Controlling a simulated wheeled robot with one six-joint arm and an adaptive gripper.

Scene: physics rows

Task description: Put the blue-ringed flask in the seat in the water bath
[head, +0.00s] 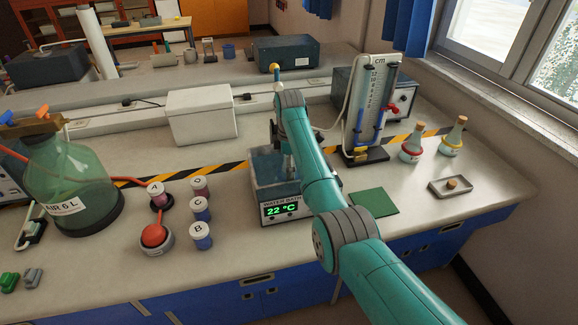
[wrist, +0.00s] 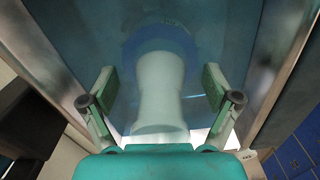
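The water bath (head: 267,195) stands in the middle of the bench in the head view, its display reading 22 °C. My gripper reaches down over it and is mostly hidden there behind my arm. In the wrist view my gripper (wrist: 161,88) is open, with a green-padded finger on each side of the pale flask neck (wrist: 160,92). A gap shows between the neck and each pad. A blue ring shows around the flask (wrist: 136,48) beyond the neck, inside the bath walls. The seat under the flask cannot be made out.
Red-ringed (head: 411,149) and yellow-ringed (head: 452,141) flasks stand at right, near a small tray (head: 437,190). A gauge stand (head: 372,110) is behind the bath. Lettered jars (head: 202,236) and a large green bottle (head: 75,180) stand left. A green mat (head: 374,204) lies right of the bath.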

